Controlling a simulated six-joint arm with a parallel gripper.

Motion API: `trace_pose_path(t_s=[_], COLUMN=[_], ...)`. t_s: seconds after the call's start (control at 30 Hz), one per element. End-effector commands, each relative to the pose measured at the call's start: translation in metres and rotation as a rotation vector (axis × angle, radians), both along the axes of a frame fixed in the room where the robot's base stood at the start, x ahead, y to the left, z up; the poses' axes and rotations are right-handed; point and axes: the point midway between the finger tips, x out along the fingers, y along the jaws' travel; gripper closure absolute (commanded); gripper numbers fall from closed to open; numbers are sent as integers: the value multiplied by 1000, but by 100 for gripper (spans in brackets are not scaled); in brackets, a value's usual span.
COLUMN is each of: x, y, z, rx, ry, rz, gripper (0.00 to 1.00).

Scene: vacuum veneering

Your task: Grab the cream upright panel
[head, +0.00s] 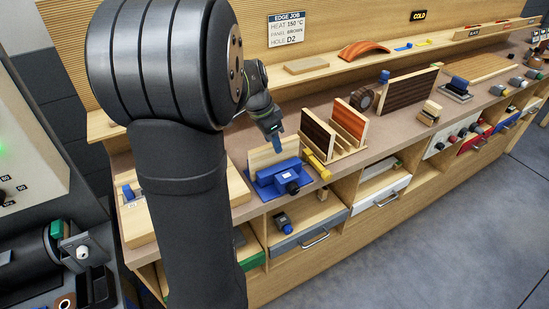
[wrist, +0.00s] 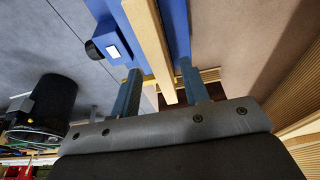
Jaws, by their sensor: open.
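The cream upright panel (head: 262,159) stands on edge in a blue vise (head: 279,181) on the bench in the head view. In the wrist view the panel (wrist: 149,42) shows as a pale edge running between my two fingers, with the blue vise (wrist: 178,28) beyond. My gripper (head: 276,147) is open above the panel, one finger on each side of it. In the wrist view gaps show between the panel and both fingers of my gripper (wrist: 159,67). My gripper hides part of the panel's upper edge in the head view.
A yellow-handled tool (head: 317,166) lies right of the vise. Beyond it a wooden rack (head: 343,152) holds dark and orange-red upright panels. A dark striped panel (head: 407,88) stands farther right. A shelf (head: 330,70) runs along the back. Open drawers (head: 308,234) jut out below the bench.

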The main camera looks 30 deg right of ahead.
Motion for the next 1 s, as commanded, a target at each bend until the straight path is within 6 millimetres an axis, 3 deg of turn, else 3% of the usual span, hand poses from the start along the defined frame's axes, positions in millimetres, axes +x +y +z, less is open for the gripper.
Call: trace_pose_path(t_s=[0.4,0.67,0.77,0.9,1.0], x=[0,1,1,1,1], y=[-13,-14,-14,-14,-14], z=[-47,-51,-51,-51,-51], rx=[1,0,0,0,0], ry=[2,-1,-1,0,-1], rz=[0,1,1,1,1], gripper=[58,58,72,99,100])
